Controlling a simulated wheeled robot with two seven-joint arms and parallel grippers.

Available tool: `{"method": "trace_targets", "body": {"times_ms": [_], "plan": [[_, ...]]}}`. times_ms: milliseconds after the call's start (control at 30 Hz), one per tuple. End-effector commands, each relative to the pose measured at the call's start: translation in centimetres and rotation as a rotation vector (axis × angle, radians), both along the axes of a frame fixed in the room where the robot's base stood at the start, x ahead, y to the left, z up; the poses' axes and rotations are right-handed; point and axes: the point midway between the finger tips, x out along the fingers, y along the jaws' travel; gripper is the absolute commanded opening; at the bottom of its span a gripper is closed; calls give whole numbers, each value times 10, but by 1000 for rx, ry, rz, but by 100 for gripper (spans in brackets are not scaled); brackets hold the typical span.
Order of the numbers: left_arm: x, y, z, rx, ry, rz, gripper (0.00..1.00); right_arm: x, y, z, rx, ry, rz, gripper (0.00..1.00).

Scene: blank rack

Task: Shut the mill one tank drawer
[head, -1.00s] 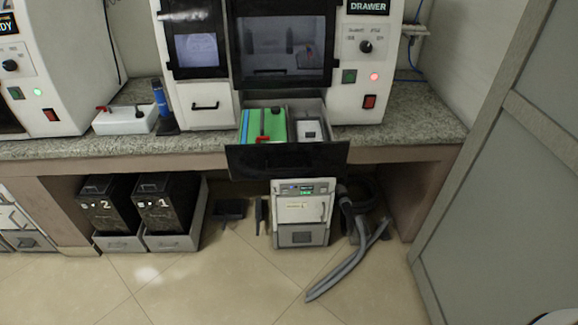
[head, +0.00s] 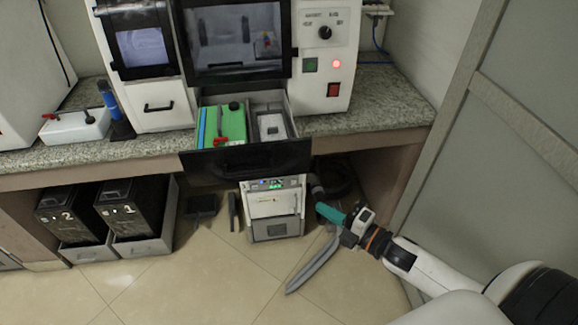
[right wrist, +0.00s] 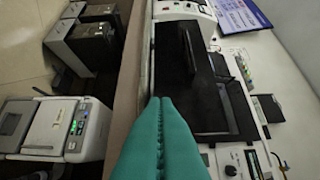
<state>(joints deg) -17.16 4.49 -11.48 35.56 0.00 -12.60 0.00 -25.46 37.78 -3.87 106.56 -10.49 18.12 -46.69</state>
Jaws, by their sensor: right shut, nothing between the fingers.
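The tank drawer (head: 290,155) of the white mill (head: 322,75) is open in the head view. It sticks out over the counter's front edge, with its dark front panel toward me. Inside are a green tank (head: 233,124) with a red part and a grey-white box (head: 270,127). My right gripper (head: 322,208) has teal fingers and is shut and empty, below and right of the drawer front and apart from it. The closed fingers also show in the right wrist view (right wrist: 160,101). My left gripper is out of view.
Black tanks 2 (head: 72,213) and 1 (head: 130,208) stand in grey trays at left. A grey partition (head: 500,130) is close on the right.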

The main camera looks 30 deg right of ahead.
Motion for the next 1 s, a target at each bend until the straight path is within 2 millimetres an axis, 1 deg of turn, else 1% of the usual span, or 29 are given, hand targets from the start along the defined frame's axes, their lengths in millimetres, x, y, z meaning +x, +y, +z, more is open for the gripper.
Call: {"method": "trace_targets", "body": {"times_ms": [33, 100, 167, 267, 367, 767, 900, 1000], "plan": [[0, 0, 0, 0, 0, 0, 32, -2, 7, 14, -22, -39, 31, 0], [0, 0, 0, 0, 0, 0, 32, -3, 13, 25, -37, -71, 52, 0], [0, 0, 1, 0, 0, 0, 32, -1, 15, 29, -44, -82, 59, 0], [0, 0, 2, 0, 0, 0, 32, 6, 19, 30, -43, -85, 60, 0], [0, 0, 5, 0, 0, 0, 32, 19, 26, 32, -41, -85, 58, 0], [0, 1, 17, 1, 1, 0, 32, 86, 62, 35, -39, -83, 56, 0], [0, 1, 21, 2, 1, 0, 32, 106, 56, 35, -43, -80, 54, 0], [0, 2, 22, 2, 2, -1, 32, 115, 53, 34, -41, -79, 56, 0]]}}
